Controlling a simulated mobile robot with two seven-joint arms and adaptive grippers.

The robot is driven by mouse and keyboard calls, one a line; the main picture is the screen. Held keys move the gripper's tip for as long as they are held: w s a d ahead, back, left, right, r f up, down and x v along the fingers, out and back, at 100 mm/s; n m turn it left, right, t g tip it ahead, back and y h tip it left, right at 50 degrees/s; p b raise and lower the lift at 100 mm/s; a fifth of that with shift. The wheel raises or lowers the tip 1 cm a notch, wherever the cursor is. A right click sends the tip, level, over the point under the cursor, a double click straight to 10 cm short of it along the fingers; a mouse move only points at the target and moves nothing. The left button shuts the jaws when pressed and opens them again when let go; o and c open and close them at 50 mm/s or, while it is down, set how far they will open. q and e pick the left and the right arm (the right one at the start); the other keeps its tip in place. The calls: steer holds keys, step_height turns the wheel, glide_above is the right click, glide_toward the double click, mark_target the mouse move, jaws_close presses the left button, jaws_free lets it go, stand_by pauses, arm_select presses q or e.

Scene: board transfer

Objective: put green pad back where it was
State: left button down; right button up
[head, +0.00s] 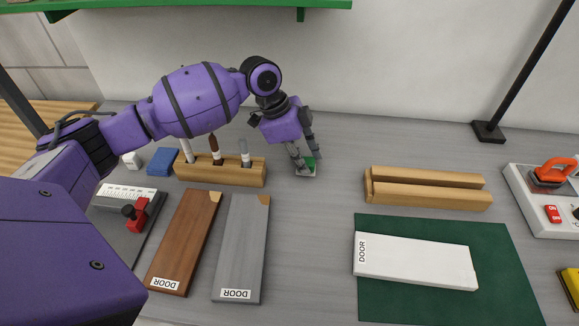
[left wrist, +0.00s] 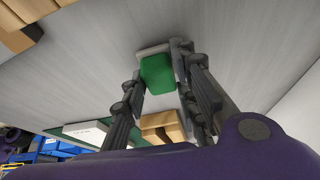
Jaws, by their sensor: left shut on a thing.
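The green pad (head: 310,163) is a small block at the back middle of the grey table, partly hidden by my fingers. In the left wrist view the green pad (left wrist: 157,74) sits between the two fingers, with a pale grey piece (left wrist: 152,48) against its far side. My left gripper (head: 304,166) points down and is shut on the pad. It also shows in the left wrist view (left wrist: 160,70). The pad is close to the tabletop; I cannot tell whether it touches. My right gripper is not in view.
A wooden pen block (head: 222,176) with several markers stands left of the gripper, near a blue block (head: 162,161). Brown (head: 184,243) and grey (head: 241,247) boards lie in front. A slotted wooden rack (head: 430,187) and a white board (head: 415,261) on a green mat (head: 500,262) are right.

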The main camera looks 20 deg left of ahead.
arm_select(q)
steer(key=c, duration=1.4)
jaws_free()
steer(key=shift+f, duration=0.15)
steer(key=shift+v, duration=3.9)
